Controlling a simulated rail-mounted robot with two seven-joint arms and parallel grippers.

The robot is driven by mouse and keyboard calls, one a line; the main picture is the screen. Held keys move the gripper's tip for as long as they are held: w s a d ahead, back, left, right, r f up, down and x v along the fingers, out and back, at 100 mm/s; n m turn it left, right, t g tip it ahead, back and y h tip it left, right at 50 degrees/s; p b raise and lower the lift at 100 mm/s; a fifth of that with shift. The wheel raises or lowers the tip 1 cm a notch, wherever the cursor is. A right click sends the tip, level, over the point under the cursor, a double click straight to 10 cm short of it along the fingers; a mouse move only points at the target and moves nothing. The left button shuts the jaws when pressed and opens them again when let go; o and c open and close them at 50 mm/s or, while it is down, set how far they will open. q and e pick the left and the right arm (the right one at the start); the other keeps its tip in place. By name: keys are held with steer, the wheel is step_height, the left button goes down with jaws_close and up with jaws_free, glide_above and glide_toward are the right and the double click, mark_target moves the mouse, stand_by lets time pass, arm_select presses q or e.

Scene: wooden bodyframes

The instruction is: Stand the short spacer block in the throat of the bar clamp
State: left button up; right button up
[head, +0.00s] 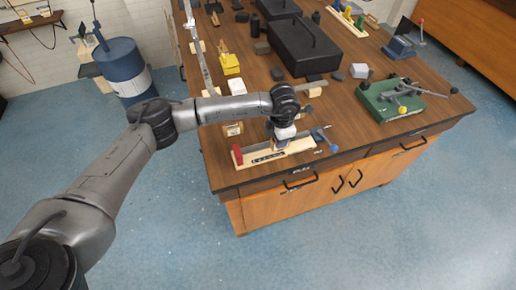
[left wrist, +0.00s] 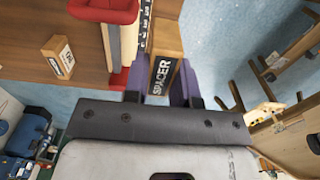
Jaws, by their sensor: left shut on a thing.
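The bar clamp (head: 262,155) lies along the table's front edge, a pale wooden bar with a red jaw (head: 237,155) at its left end and a grey-blue end with a blue knob (head: 333,148) at its right. My left gripper (head: 281,143) points down over the middle of the bar. In the left wrist view its purple fingers (left wrist: 160,88) are shut on the wooden spacer block (left wrist: 167,38), which has a black SPACER label. The clamp's red parts (left wrist: 104,10) show beside the block there. I cannot tell whether the block touches the clamp. My right gripper is out of view.
A small labelled wooden block (left wrist: 58,57) lies on the table behind the clamp; it also shows in the head view (head: 233,129). A green vise-like fixture (head: 400,101) stands to the right. A black toolbox (head: 304,48) stands farther back. The table's front edge is close to the clamp.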

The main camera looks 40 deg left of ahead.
arm_select(q)
steer(key=s+a+f, duration=0.1)
steer(key=a, duration=0.1)
steer(key=s+a+f, duration=0.1)
steer(key=a+f, duration=0.2)
steer(key=a, duration=0.1)
steer(key=shift+s+a+f+p, duration=0.15)
steer(key=shift+s+a+p, duration=0.15)
steer(key=shift+s+a, duration=0.1)
steer(key=shift+f, duration=1.95)
steer(key=shift+f, duration=0.15)
steer(key=o, duration=0.9)
steer(key=shift+d+f, duration=0.1)
